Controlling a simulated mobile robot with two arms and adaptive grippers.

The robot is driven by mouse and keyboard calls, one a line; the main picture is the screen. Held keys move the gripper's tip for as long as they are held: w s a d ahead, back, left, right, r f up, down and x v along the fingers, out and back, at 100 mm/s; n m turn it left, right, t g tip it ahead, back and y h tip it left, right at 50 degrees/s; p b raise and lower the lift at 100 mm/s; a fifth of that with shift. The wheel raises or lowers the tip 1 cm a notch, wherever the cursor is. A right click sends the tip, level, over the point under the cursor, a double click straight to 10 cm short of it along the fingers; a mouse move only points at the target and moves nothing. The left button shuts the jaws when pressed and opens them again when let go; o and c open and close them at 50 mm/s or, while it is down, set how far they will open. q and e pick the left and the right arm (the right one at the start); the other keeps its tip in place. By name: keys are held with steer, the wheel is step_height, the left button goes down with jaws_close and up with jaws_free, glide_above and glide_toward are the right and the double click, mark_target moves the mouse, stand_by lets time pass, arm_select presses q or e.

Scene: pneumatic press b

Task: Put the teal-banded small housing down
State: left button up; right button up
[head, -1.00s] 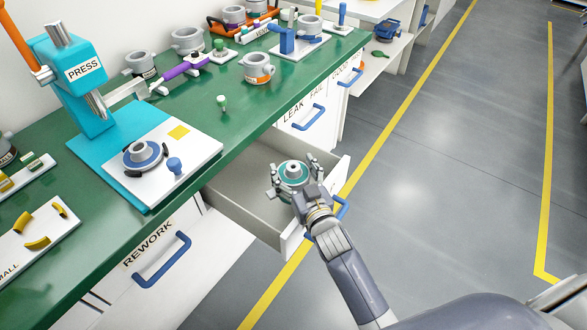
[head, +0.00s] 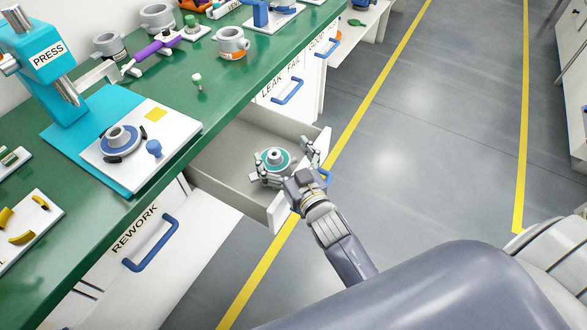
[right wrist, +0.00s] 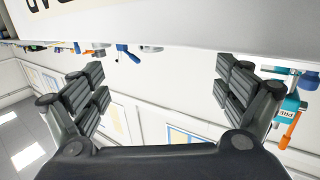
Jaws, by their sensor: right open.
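The teal-banded small housing (head: 273,158) is a grey ring-shaped part with a teal top and a raised centre. In the head view it shows inside the open drawer (head: 222,178), near its front end, upright. I cannot tell whether it touches the drawer floor. My right gripper (head: 288,165) is open at the right side of the housing, over the drawer front. One finger stands clear to the right; the other is hard to separate from the housing. In the right wrist view the gripper (right wrist: 160,86) has its fingers spread with nothing between them. My left gripper is out of view.
The green bench (head: 225,95) carries a teal press (head: 35,45) and a white fixture plate (head: 140,140) with a blue-and-grey part. An orange-banded housing (head: 231,42) stands further back. A closed REWORK drawer (head: 150,240) is nearer. The floor at right is clear.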

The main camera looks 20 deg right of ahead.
steer(key=s, duration=0.7)
steer(key=shift+s+d+r, duration=0.15)
steer(key=shift+d+r, duration=0.05)
steer(key=shift+d, duration=0.05)
stand_by(0.6)
